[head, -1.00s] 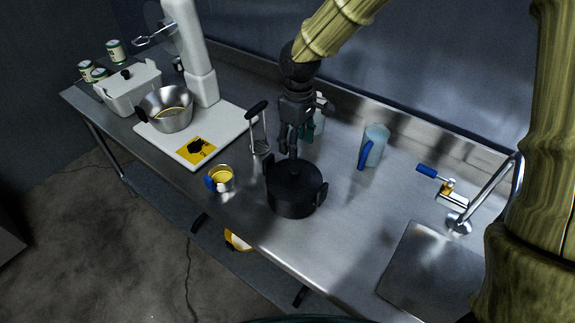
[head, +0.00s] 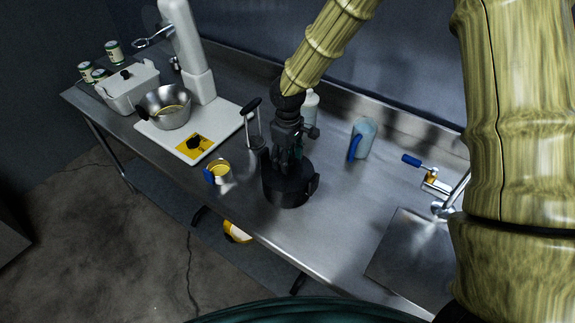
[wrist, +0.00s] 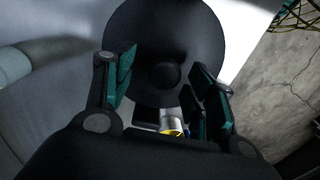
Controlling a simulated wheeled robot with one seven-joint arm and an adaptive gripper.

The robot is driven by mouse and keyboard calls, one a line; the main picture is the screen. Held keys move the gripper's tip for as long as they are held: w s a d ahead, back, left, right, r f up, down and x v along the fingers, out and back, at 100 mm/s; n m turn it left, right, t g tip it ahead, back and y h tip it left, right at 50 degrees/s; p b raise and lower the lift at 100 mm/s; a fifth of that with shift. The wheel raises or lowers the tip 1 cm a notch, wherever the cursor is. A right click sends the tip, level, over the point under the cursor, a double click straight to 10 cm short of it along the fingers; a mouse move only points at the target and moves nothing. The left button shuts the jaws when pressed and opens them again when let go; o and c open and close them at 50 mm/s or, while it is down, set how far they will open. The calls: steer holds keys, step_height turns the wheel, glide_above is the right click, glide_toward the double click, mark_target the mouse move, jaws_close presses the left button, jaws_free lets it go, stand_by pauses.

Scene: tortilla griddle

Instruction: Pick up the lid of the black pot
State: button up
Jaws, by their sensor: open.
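The black pot (head: 288,188) stands on the metal counter, with its lid on top. In the wrist view the round black lid (wrist: 165,35) lies below my gripper, and its knob (wrist: 165,74) shows between the fingers. My gripper (head: 287,165) points down over the pot in the head view and hides most of the lid. In the wrist view my gripper (wrist: 165,88) is open, with teal finger pads on either side of the knob. I cannot tell whether the fingers touch the lid.
A mug with yellow contents (head: 219,172) stands left of the pot. A black-handled tool (head: 252,125), a white bottle (head: 310,105) and a blue-handled pitcher (head: 364,138) stand nearby. The sink (head: 408,255) is at right. The counter between pot and sink is clear.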

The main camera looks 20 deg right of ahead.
steer(key=shift+s+a+f, duration=0.1)
steer(key=shift+s, duration=0.7)
steer(key=shift+w+f, duration=0.75)
steer(key=shift+w, duration=0.05)
steer(key=shift+s+r, duration=0.3)
steer(key=shift+s, duration=0.1)
steer(key=c, duration=1.1)
steer(key=shift+w+f, duration=0.1)
steer(key=shift+w, duration=0.05)
steer(key=shift+c, duration=0.2)
